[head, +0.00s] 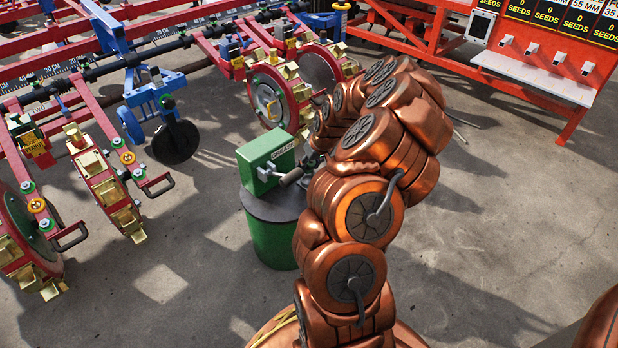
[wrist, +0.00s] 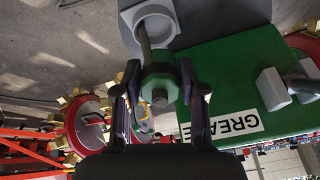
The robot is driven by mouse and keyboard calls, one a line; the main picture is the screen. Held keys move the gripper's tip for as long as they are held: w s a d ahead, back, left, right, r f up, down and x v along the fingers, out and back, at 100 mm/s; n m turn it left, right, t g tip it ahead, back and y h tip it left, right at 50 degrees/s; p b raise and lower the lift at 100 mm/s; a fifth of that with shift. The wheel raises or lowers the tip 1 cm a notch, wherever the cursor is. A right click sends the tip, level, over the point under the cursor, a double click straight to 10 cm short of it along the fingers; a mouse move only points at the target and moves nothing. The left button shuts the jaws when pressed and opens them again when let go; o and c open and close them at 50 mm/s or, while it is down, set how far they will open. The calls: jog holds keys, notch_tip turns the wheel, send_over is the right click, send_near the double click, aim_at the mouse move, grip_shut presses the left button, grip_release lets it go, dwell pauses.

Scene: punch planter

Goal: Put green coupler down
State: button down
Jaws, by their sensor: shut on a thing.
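The green coupler (wrist: 160,84) is between the two dark fingers of my gripper (wrist: 158,78) in the wrist view, and the fingers are shut on it. A thin metal rod (wrist: 146,38) runs from the coupler toward a grey round holder (wrist: 128,20) at the top. The rod's end overlaps the holder's opening; I cannot tell whether it is inside or above it. Beside the coupler is the green box marked GREASE (wrist: 240,75), also in the head view (head: 268,160). In the head view my arm hides the coupler and most of my gripper.
The green box stands on a dark-topped green drum (head: 272,240). A red planter frame with punch wheels (head: 105,185) spans the left and back. A red seed stand with a pale shelf (head: 535,75) is at the upper right. The concrete floor to the right is mostly clear.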

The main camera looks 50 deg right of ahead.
aim_at(309, 173)
jog(key=shift+f+b, duration=0.7)
jog(key=shift+f, duration=1.3)
jog(key=c, duration=0.7)
grip_release()
jog(key=shift+f, duration=0.1)
jog(key=shift+o, duration=0.2)
